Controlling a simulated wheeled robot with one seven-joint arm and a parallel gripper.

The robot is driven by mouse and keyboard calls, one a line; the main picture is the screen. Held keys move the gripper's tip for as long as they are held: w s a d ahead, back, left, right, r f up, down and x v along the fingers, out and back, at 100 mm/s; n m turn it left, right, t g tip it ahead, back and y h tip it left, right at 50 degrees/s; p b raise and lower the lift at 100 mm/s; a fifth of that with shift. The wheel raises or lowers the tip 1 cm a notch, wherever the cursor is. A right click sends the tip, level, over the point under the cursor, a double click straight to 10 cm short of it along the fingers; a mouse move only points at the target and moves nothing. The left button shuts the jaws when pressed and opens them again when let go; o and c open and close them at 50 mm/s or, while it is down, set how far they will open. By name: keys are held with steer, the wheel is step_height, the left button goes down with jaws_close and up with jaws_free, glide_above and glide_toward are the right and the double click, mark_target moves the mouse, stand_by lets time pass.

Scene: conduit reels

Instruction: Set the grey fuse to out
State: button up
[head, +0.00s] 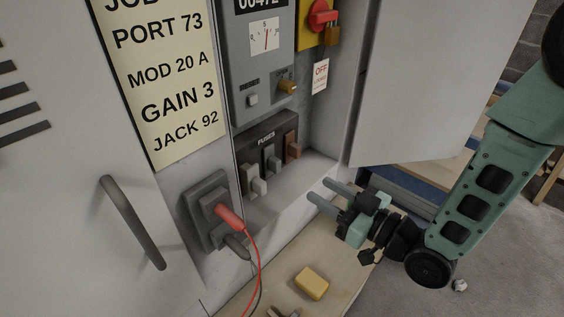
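The fuse block (266,138), marked FUSES, sits low inside the open cabinet and holds a row of three fuses. The grey fuse (273,162) appears to be the middle one. A paler, cream fuse (253,181) is to its left and a brown fuse (292,148) to its right. All three appear seated in the block; fine differences in how far each sticks out are hard to tell. My gripper (317,189) is to the right of and in front of the block, fingers pointing at the cabinet. Its two fingers are apart with nothing between them.
The open cabinet door (425,80) stands close above my arm. A grey socket (208,212) with a red plug (230,216) and trailing leads is at lower left. A yellow block (312,283) lies on the wooden surface below. A red switch with a padlock (332,35) is higher up.

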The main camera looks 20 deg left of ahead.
mark_target(279, 165)
steer(key=p+x, duration=0.1)
steer(key=x, duration=1.1)
steer(key=shift+w+a, duration=0.1)
steer(key=shift+a, duration=0.2)
